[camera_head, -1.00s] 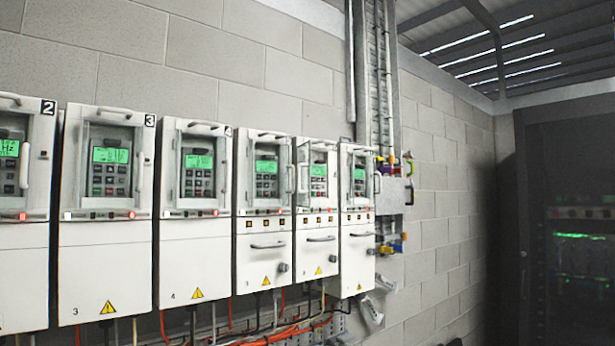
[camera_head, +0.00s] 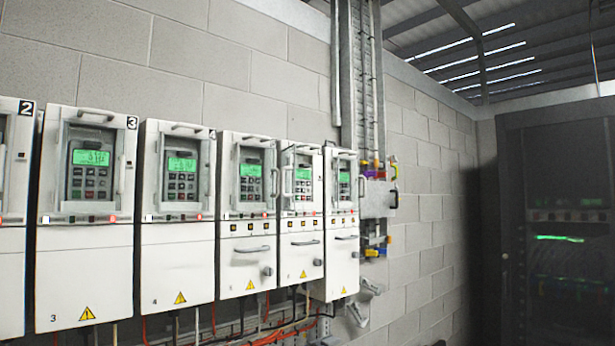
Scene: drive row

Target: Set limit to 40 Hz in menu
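A row of white drive cabinets hangs on the block wall. Each has a keypad with a green lit display. Drive 3 (camera_head: 85,262) is at the left, with its keypad (camera_head: 91,175) behind a framed window with a handle. Drive 4 (camera_head: 178,265) is beside it, with its keypad (camera_head: 181,180). Further right are the third keypad (camera_head: 251,184), the fourth (camera_head: 303,186) and the fifth (camera_head: 344,187). Drive 2 (camera_head: 14,270) is cut off at the left edge. The display text is too small to read. My gripper is not in view.
Cables (camera_head: 270,335) run below the drives. A vertical cable tray (camera_head: 366,80) and a grey box (camera_head: 377,198) with coloured parts are on the wall to the right. A dark glass-fronted rack (camera_head: 555,200) stands at the far right. The wall between is bare.

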